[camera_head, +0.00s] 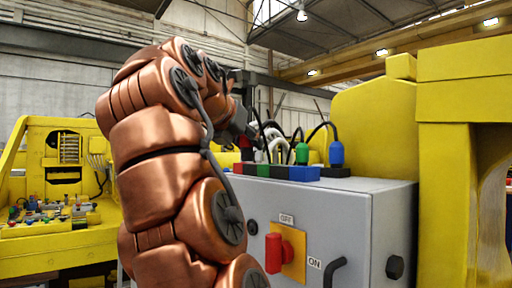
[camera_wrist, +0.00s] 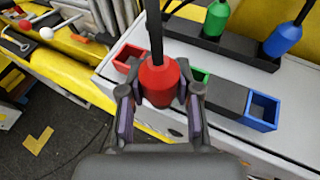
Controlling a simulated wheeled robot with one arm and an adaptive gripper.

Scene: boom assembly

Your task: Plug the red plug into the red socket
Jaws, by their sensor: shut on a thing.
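The red plug (camera_wrist: 158,82) is held between the two fingers of my gripper (camera_wrist: 160,92) in the wrist view, its dark cable rising from the top. The red socket (camera_wrist: 124,57) is an open red box just behind and to the left of the plug in that view, partly hidden by it. The plug looks above and beside the socket; the exact height gap cannot be told. In the head view the red socket (camera_head: 238,168) shows only as a small red edge on the grey cabinet top, and my arm hides most of the gripper.
The green socket (camera_wrist: 199,75) and the blue socket (camera_wrist: 263,109) sit in the same row. Behind them, a green plug (camera_wrist: 215,18) and a blue plug (camera_wrist: 283,40) stand in a black holder. The grey cabinet (camera_head: 345,205) carries a red switch (camera_head: 275,252).

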